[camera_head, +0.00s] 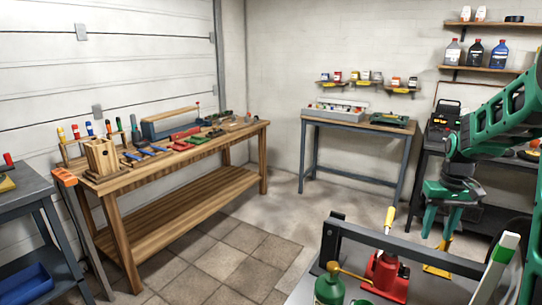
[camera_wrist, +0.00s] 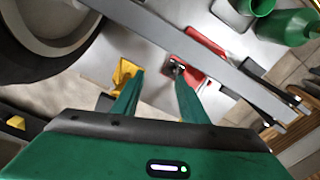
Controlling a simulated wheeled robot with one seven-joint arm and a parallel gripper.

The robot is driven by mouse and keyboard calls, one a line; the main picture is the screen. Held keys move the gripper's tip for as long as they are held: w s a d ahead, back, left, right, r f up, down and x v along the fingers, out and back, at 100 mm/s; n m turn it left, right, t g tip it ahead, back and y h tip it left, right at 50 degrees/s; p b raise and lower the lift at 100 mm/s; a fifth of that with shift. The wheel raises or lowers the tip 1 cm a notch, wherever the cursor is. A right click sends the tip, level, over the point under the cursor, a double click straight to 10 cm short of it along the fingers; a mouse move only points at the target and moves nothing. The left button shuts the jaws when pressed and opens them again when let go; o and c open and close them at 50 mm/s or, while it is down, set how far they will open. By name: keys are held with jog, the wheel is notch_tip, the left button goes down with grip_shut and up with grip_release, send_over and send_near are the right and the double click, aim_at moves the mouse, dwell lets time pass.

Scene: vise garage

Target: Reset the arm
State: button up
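My arm (camera_head: 500,120), green and dark grey, reaches in from the right in the head view. It bends down at the wrist, and my gripper (camera_head: 440,232) hangs with its fingers pointing down, above the right part of the grey worktop. In the wrist view my gripper (camera_wrist: 157,80) shows two green fingers spread apart with nothing visible held between them. A red tool (camera_head: 386,276) and a yellow piece (camera_head: 437,270) are on the worktop below. In the wrist view the yellow piece (camera_wrist: 124,76) appears beyond the left finger and the red tool (camera_wrist: 185,70) beyond the right finger.
A dark grey bar (camera_head: 410,247) crosses above the worktop (camera_head: 440,292) close to my gripper. A green can (camera_head: 329,287) stands at its left. A wooden workbench (camera_head: 190,150) with tools is at the left, and a smaller table (camera_head: 356,126) at the back. Floor between is clear.

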jog(key=s+a+r+m, duration=0.1)
jog(key=s+a, duration=0.2)
jog(key=s, duration=0.7)
jog(key=s+a+r+m, duration=0.1)
jog(key=s+a, duration=0.1)
jog(key=s, duration=0.8)
jog(key=s+a+r+m, duration=0.1)
jog(key=s+a, duration=0.2)
jog(key=s, duration=0.7)
jog(key=shift+s+a+m, duration=0.3)
jog(key=shift+s+m, duration=0.1)
jog(key=shift+g, duration=0.3)
jog(key=shift+w+f, duration=0.25)
jog(key=shift+w, duration=0.4)
